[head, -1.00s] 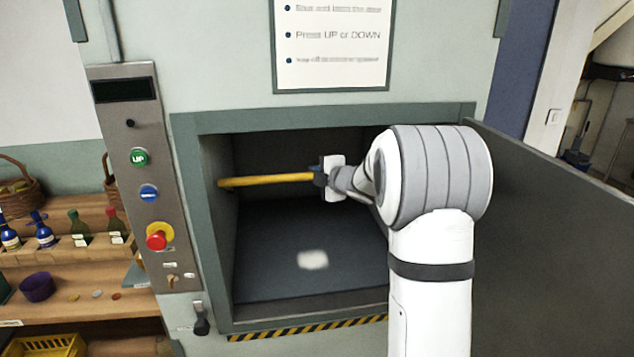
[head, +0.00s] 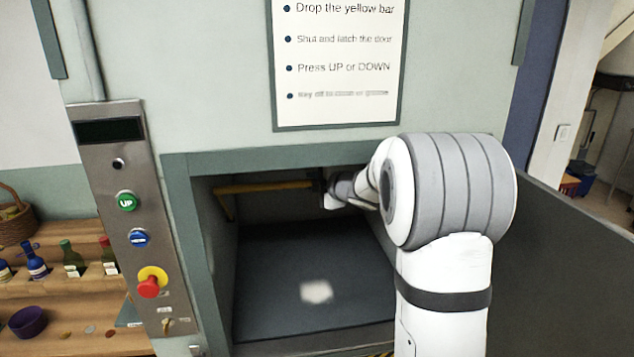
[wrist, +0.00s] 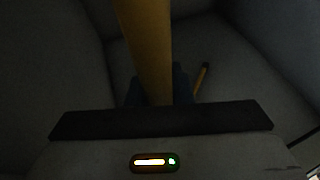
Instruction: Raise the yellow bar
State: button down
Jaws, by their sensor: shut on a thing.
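The yellow bar (head: 264,187) runs roughly level across the upper part of the hoist opening, and its left end meets the left inner wall. My gripper (head: 318,186) is at the bar's right end, inside the opening, partly shadowed and partly hidden by my arm. In the wrist view the bar (wrist: 148,50) runs straight away from between the blue fingertips (wrist: 157,88), and the gripper is shut on it. A short yellow piece (wrist: 202,77) shows on the wall beside it there; a yellow piece also slants down at the bar's left end in the head view.
A grey door (head: 570,265) stands open at the right. The control panel (head: 137,235) with UP button (head: 127,201) and red stop knob (head: 150,284) is left of the opening. A sign (head: 337,65) hangs above. The car floor (head: 290,250) holds only a pale patch.

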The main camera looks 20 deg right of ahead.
jog(key=c, duration=1.7)
grip_release()
jog(key=shift+a, duration=0.35)
jog(key=shift+c, duration=0.2)
jog(key=o, duration=0.3)
jog(key=shift+a+f, duration=0.1)
jog(key=shift+a, duration=0.15)
jog(key=shift+o, duration=0.7)
jog(key=shift+s+d, duration=0.2)
jog(key=shift+d, duration=0.25)
jog(key=shift+a, duration=0.15)
jog(key=b+v, duration=0.1)
jog(key=v, duration=0.6)
jog(key=shift+s+d, duration=0.2)
jog(key=shift+s, duration=0.15)
